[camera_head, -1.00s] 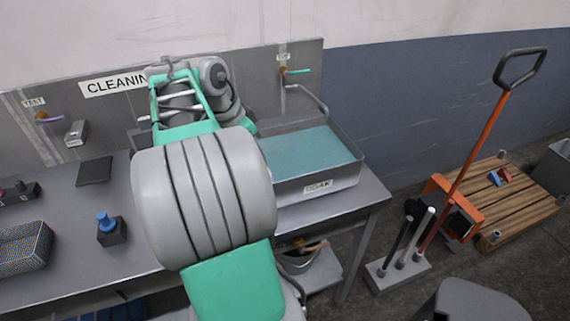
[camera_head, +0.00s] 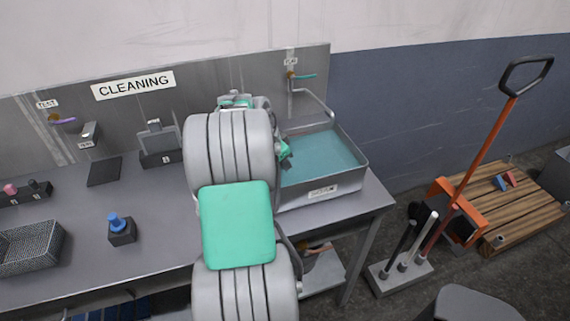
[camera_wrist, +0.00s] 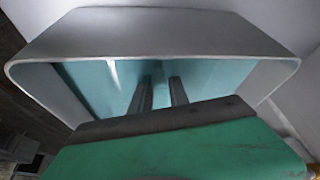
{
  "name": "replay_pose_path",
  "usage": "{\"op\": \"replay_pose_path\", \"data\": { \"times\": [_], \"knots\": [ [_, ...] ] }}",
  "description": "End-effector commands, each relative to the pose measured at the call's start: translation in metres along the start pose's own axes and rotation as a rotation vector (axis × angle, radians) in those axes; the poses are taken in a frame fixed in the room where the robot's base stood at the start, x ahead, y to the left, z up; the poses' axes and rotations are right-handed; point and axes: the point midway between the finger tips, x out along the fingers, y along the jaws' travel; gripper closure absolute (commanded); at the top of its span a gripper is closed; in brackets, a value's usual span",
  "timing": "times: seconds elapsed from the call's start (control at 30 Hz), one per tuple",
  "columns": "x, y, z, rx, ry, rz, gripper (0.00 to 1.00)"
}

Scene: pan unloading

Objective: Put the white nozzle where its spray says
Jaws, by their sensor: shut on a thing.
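In the wrist view my gripper (camera_wrist: 161,82) reaches down inside a grey-walled tray with a teal bottom or liquid. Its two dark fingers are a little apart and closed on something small. A dark blotch shows between the tips, and I cannot make out its colour or shape. In the head view my arm hides the fingers at the left part of the soak tray (camera_head: 322,195). I cannot pick out the white nozzle for certain. A blue nozzle (camera_head: 116,221) stands on a dark block (camera_head: 122,236). A pink nozzle (camera_head: 10,190) sits in the rack (camera_head: 22,195) at the left.
A tap (camera_head: 302,76) with a teal handle is above the tray. A dark stand (camera_head: 160,159), a black mat (camera_head: 104,171) and a wire basket (camera_head: 30,248) are on the table (camera_head: 70,205). A wooden pallet (camera_head: 520,210) and orange pallet jack (camera_head: 455,205) stand right.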

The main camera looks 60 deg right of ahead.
Motion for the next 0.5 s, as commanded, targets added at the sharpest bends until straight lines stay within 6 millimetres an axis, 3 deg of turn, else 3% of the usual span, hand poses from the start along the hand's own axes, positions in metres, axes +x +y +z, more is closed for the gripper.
{"op": "replay_pose_path", "data": {
  "times": [0.13, 0.17, 0.4, 0.5],
  "knots": [
    [0.0043, 0.0001, 0.0019, 0.0, 0.0, 0.0, 1.0],
    [0.004, 0.0001, 0.0018, 0.0, 0.0, 0.0, 0.78],
    [0.0027, 0.0002, 0.0014, -0.001, 0.0, 0.001, 0.59],
    [0.0026, 0.0002, 0.0013, -0.001, 0.0, 0.001, 0.57]
  ]
}}
